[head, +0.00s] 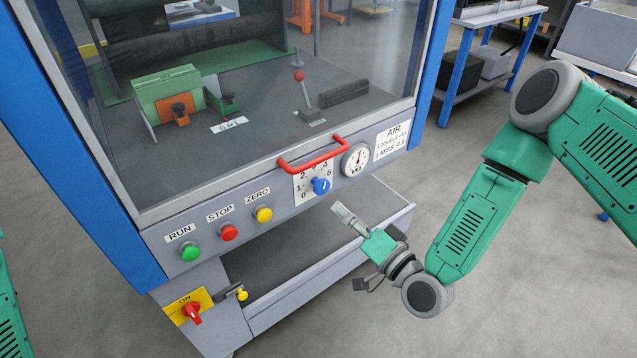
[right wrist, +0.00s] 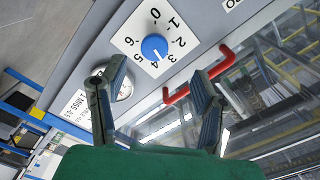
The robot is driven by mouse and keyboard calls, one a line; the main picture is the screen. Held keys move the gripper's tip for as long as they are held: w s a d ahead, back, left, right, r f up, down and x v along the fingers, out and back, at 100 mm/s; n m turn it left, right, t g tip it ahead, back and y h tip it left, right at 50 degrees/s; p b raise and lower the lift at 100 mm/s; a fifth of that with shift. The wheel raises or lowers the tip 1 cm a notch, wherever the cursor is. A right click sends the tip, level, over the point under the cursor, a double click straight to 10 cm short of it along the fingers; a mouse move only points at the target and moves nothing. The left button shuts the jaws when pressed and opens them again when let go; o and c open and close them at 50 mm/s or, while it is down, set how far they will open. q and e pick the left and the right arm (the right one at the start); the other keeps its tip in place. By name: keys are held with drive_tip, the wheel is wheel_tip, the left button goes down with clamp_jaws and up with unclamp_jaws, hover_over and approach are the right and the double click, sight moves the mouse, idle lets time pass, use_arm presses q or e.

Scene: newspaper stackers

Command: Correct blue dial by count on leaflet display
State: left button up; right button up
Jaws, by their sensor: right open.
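The blue dial (head: 321,186) sits on a white numbered plate on the machine's front panel, under the red handle. In the right wrist view the dial (right wrist: 154,46) shows whole, and its white mark seems to point toward 4. My right gripper (head: 343,214) is below and right of the dial, apart from it. In the right wrist view its two fingers (right wrist: 157,84) are spread with nothing between them. Behind the glass, a small white label (head: 230,124) lies before a green block; its marks are too small to read surely. My left gripper is out of view.
A red handle (head: 310,153) runs just above the dial. An open shelf (head: 325,255) juts out below.

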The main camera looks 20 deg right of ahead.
sight(324, 189)
drive_tip(key=x, duration=0.3)
drive_tip(key=d+b+x, duration=0.1)
drive_tip(key=x, duration=0.4)
drive_tip(key=shift+w+d+f, duration=0.2)
drive_tip(key=shift+w+f, duration=0.15)
drive_tip(key=shift+w, duration=0.35)
drive_tip(key=shift+w+a, duration=0.25)
drive_tip(key=shift+a, duration=0.05)
drive_tip(key=shift+w+a+r, duration=0.2)
drive_tip(key=shift+a, duration=0.4)
drive_tip(key=shift+d+f, duration=0.1)
drive_tip(key=shift+d, duration=0.2)
drive_tip(key=c, duration=1.2)
drive_tip(key=shift+d, duration=0.15)
